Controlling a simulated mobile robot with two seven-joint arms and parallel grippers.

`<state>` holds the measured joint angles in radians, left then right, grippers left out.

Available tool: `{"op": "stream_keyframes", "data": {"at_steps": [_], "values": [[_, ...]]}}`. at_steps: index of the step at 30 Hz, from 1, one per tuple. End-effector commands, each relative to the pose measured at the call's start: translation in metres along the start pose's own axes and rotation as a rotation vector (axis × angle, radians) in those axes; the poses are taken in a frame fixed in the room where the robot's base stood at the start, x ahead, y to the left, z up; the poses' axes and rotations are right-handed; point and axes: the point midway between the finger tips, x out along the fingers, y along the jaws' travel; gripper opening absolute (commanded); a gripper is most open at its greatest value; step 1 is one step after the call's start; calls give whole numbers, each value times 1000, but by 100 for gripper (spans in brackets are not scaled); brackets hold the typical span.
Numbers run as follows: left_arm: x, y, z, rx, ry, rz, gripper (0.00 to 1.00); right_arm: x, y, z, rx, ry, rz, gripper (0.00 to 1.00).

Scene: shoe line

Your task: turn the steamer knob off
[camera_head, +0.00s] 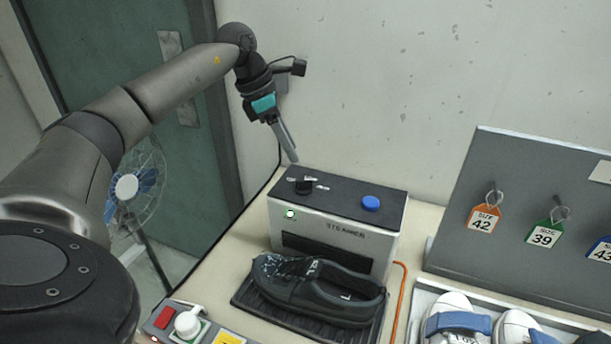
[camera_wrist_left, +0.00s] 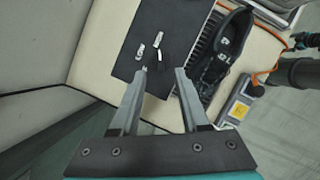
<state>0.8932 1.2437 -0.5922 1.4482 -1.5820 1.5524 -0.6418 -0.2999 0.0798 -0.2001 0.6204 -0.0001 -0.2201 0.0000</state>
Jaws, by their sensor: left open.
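The steamer (camera_head: 390,240) is a pale box with a dark top, standing on the bench. Its black knob (camera_head: 305,186) sits on the top towards the left, with small white marks beside it. A green lamp (camera_head: 290,213) glows on the front. My left gripper (camera_head: 293,158) points down, a little above and behind the knob in the head view, apart from it. In the left wrist view its fingers (camera_wrist_left: 162,71) are spread over the steamer's dark top (camera_wrist_left: 165,20), with nothing held; the black knob is hard to make out there. Part of my right arm shows at that view's right edge, its jaws unclear.
A blue button (camera_head: 371,203) is on the steamer's top right. A black shoe (camera_head: 320,290) lies on a dark mat in front. A control box (camera_head: 163,318) with a red button is at front left. A tag board (camera_head: 460,215) and white shoes stand right. An orange cable (camera_head: 398,300) runs beside the steamer.

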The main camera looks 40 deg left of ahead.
Motion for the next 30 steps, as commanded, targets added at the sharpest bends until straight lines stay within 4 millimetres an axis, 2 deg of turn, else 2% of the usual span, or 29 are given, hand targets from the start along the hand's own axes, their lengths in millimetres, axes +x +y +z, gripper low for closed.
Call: {"op": "stream_keyframes", "data": {"at_steps": [1, 6, 12, 18, 25, 30], "values": [[13, -1, 0, 0, 1, -4, 45, 1, 0, 0, 0, -1, 0, 100], [48, -1, 0, -1, 1, -4, 45, 1, 0, 1, 0, -1, 0, 100], [76, 0, 1, 0, -2, -2, 45, 1, 0, 1, 0, -1, 0, 100], [86, 0, 0, 0, -2, 0, 45, 1, 0, 1, 0, -1, 0, 100], [87, 0, 1, 0, -2, 0, 45, 1, 0, 1, 0, -1, 0, 100], [86, 0, 1, 0, -2, 0, 27, 1, 0, 1, 0, -1, 0, 100]]}}
